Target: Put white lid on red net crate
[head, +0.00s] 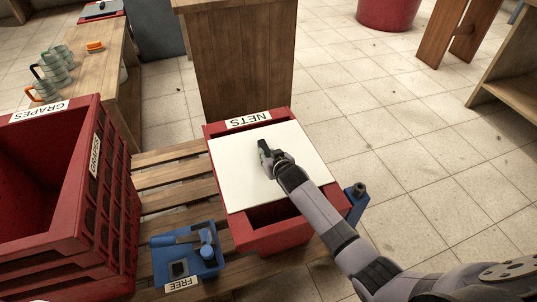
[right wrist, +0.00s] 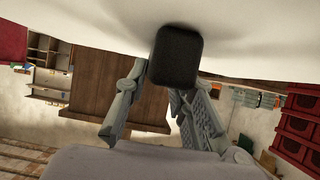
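The white lid (head: 247,178) lies over most of the red crate labelled NETS (head: 272,238), in the head view. The crate's far rim and label show beyond the lid. A gap at the near side shows the dark inside. Whether the lid rests on the rim or is held just above it, I cannot tell. My right gripper (head: 266,155) is at the middle of the lid, its fingers on both sides of the lid's dark handle. In the right wrist view the black handle (right wrist: 178,57) sits between the fingertips, with the white lid surface behind. My left gripper is not in view.
A red crate labelled GRAPES (head: 62,237) stands at the left on the slatted wooden pallet (head: 178,184). A blue tray (head: 206,270) with tools is near the front, labelled FREE. A blue object (head: 356,196) is right of the nets crate. Open tiled floor lies right.

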